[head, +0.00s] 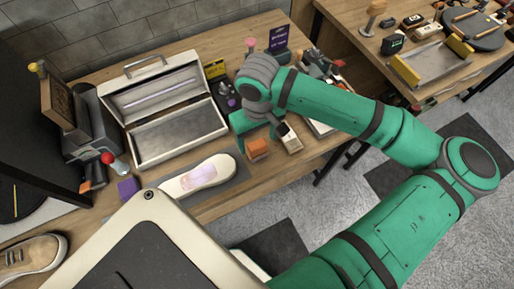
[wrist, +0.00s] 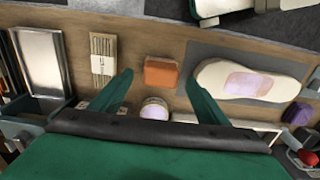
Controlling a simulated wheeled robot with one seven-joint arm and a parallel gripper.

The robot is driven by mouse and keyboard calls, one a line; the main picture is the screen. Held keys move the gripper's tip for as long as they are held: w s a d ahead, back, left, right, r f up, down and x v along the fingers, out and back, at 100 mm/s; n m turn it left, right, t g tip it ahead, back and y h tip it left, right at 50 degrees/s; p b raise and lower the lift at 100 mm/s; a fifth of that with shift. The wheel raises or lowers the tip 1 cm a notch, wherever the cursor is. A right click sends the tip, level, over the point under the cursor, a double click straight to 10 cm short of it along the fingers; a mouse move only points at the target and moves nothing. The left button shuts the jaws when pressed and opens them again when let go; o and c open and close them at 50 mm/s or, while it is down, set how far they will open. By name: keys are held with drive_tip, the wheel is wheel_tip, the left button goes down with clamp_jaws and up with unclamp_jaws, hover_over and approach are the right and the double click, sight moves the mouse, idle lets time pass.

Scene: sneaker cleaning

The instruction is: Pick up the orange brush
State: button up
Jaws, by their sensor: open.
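The orange brush (head: 258,149) is a small block lying on the wooden bench, just right of the white shoe (head: 198,177). In the wrist view the orange brush (wrist: 160,74) lies flat at the centre, between and beyond the two green fingers. My gripper (head: 263,132) is above the bench near the brush, with its fingers spread apart. In the wrist view my gripper (wrist: 161,74) is open and empty, one finger to each side of the brush. I cannot tell how high the fingertips are above it.
A pale bundle (head: 292,142) lies right of the brush and also shows in the wrist view (wrist: 103,57). The white shoe, on a grey mat (wrist: 205,53), is close on the other side. An open metal toolbox (head: 141,148) stands behind. A round jar (wrist: 154,109) shows below the brush.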

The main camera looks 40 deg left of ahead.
sight(257, 144)
drive_tip(key=shift+f, duration=1.55)
drive_tip(key=c, duration=1.2)
drive_tip(key=shift+c, duration=0.2)
drive_tip(key=shift+r, duration=0.2)
